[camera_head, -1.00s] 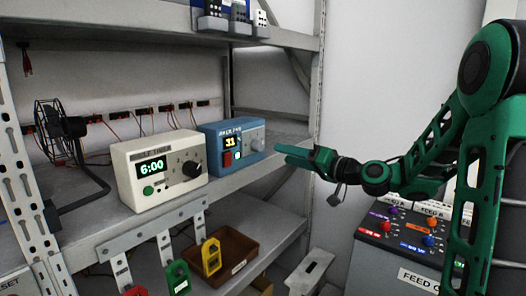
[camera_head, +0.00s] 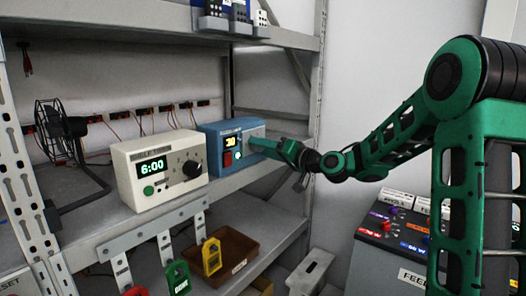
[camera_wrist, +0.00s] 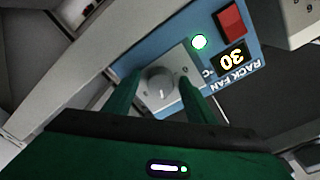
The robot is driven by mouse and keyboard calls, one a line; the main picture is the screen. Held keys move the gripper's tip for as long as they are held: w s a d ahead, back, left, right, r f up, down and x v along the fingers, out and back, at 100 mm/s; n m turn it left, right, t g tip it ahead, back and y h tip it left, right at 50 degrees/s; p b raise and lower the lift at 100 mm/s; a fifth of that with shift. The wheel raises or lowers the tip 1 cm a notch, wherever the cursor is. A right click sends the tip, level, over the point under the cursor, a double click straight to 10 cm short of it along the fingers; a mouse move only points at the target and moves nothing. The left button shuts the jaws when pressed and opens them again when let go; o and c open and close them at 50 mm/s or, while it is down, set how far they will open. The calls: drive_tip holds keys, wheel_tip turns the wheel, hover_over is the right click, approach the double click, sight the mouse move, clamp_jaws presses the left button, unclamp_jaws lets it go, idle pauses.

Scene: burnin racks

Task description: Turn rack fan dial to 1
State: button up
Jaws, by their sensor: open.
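The rack fan unit is a blue box (camera_head: 207,143) on the shelf in the head view. Its display (camera_head: 229,142) reads 30, and it has a red switch (camera_head: 228,159) and a lit green-white light. In the wrist view the display (camera_wrist: 233,58) shows upside down. The round grey dial (camera_wrist: 158,80) sits on a pale plate, with a light mark on its face. My gripper (camera_wrist: 155,92) is open, with its green fingers on either side of the dial; I cannot tell whether they touch it. In the head view my gripper (camera_head: 262,145) hides the dial.
A white timer box (camera_head: 150,178) reading 6:00 stands left of the blue box. A black fan (camera_head: 62,127) is further left. A brown tray (camera_head: 238,250) and coloured tags are below. A grey control panel (camera_head: 385,245) stands at right.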

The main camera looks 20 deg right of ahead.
drive_tip(key=shift+d, duration=0.1)
drive_tip(key=c, duration=1)
drive_tip(key=shift+w+d+f+n, duration=0.1)
drive_tip(key=shift+f+n, duration=0.05)
drive_tip(key=shift+n, duration=2.35)
drive_tip(key=shift+d+f+n, duration=0.1)
drive_tip(key=shift+n, duration=2.4)
